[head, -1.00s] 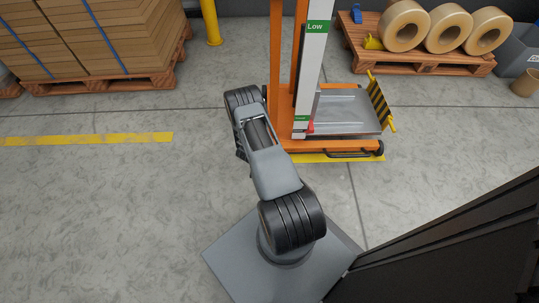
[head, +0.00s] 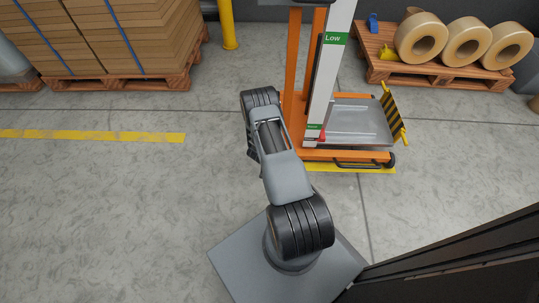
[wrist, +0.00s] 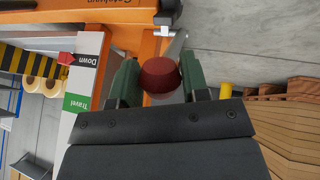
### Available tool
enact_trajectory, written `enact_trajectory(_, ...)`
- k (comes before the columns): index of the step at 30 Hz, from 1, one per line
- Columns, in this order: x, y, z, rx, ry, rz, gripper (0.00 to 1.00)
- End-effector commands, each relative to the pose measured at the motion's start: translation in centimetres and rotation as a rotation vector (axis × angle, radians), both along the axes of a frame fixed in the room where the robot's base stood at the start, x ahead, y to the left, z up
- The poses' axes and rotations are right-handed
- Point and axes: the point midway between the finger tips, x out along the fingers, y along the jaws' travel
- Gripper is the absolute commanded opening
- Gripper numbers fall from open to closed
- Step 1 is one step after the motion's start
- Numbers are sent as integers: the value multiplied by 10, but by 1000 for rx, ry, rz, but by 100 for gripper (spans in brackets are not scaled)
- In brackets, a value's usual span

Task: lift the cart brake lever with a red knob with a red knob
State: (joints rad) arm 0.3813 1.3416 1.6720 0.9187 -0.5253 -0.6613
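In the wrist view, the dark red knob (wrist: 159,75) sits between the two green fingers of my gripper (wrist: 160,80). The fingers meet the knob on both sides with no visible gap, so my gripper looks shut on it. A short grey metal lever (wrist: 176,44) runs from the knob up to the orange frame of the cart (wrist: 125,12). In the head view, the orange lift cart (head: 350,155) stands just beyond my arm. My gripper, the knob and the lever are hidden there behind my arm.
A white mast panel (head: 328,75) carries green labels and a small red pointer (head: 322,136). The cart's grey platform (head: 352,122) has a striped flap. Stacked cartons on a pallet (head: 120,40) stand left, tape rolls on a pallet (head: 440,72) right.

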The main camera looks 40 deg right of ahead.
Motion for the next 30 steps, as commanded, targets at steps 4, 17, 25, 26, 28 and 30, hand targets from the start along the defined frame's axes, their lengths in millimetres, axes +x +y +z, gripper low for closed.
enact_trajectory(4,2,-2,2,-7,-6,-2,55)
enact_trajectory(17,0,2,5,-2,-2,1,66)
enact_trajectory(25,-9,26,44,-2,-1,5,66)
enact_trajectory(26,-11,29,50,-2,-2,3,66)
enact_trajectory(28,-14,37,62,-3,-2,4,66)
enact_trajectory(30,-18,44,73,-3,-2,2,66)
